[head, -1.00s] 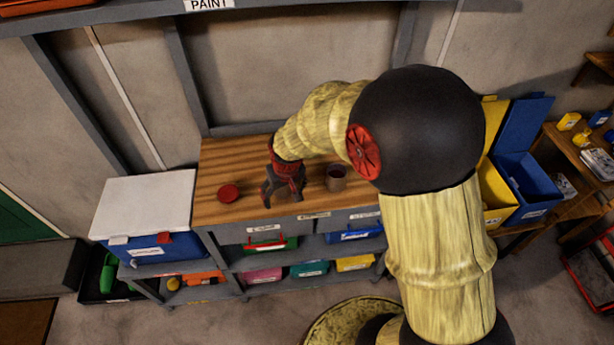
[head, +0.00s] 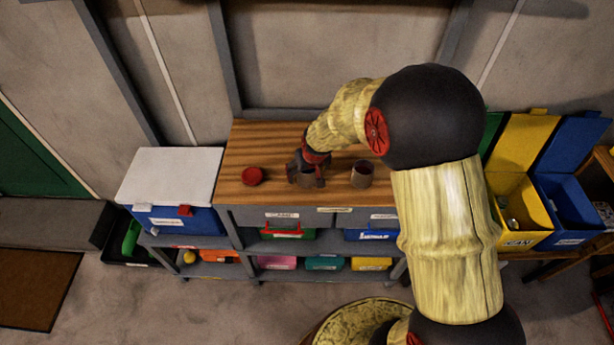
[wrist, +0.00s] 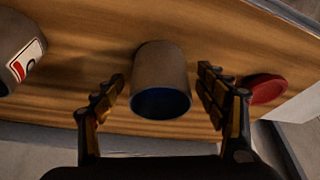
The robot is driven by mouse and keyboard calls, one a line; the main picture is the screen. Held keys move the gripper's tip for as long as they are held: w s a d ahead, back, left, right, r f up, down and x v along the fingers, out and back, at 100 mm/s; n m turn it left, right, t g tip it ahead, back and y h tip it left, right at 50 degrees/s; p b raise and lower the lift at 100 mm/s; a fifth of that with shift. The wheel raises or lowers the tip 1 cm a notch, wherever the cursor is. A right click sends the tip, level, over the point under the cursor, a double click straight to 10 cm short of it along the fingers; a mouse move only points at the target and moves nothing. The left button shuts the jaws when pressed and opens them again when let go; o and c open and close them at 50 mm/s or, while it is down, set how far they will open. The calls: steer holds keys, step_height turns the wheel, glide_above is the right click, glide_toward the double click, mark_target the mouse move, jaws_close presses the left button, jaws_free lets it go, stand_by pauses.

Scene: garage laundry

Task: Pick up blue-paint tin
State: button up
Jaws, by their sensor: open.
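The blue-paint tin (wrist: 160,65) is a grey-brown can with dark blue showing inside its open mouth. In the wrist view it stands on the wooden bench top between the two fingers of my gripper (wrist: 161,86), with a visible gap on each side. In the head view the tin (head: 304,180) is partly hidden by my gripper (head: 307,172), which is down around it. My gripper is open and not closed on the tin.
A second tin (head: 361,175) stands to the right; its label shows in the wrist view (wrist: 24,60). A round red lid (head: 252,176) lies left. A white-topped blue box (head: 170,180) stands left of the bench; yellow (head: 523,210) and blue bins stand right.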

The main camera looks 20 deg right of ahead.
steer(key=shift+w+f, duration=0.25)
steer(key=shift+f, duration=0.25)
steer(key=shift+c, duration=0.9)
steer(key=c, duration=1.3)
steer(key=shift+r, duration=0.15)
